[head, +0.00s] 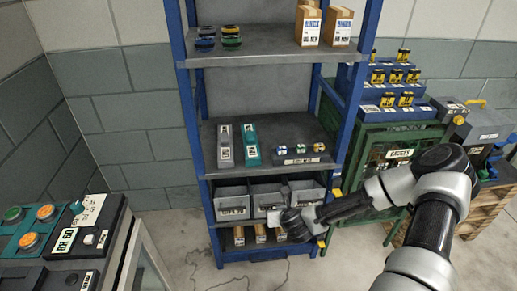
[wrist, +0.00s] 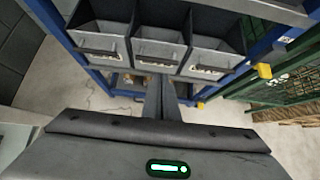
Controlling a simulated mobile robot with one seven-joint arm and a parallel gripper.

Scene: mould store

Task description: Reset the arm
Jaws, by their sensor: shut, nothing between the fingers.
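My arm reaches in from the right of the head view, bent at the elbow. My gripper (head: 284,221) is in front of the lower part of the blue shelf rack (head: 189,130), by the grey bins. In the wrist view my gripper (wrist: 161,88) has its two dark fingers together, with nothing between them. They point toward the rack, just below the row of open grey bins (wrist: 158,48). The hand covers part of the right-hand bins and the lowest shelf in the head view.
The middle shelf holds a grey case (head: 225,146), a teal case (head: 251,144) and a small dark block (head: 302,160). A green cabinet (head: 374,155) stands right of the rack. A control desk (head: 62,245) is at left. Bare floor (head: 180,250) lies between desk and rack.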

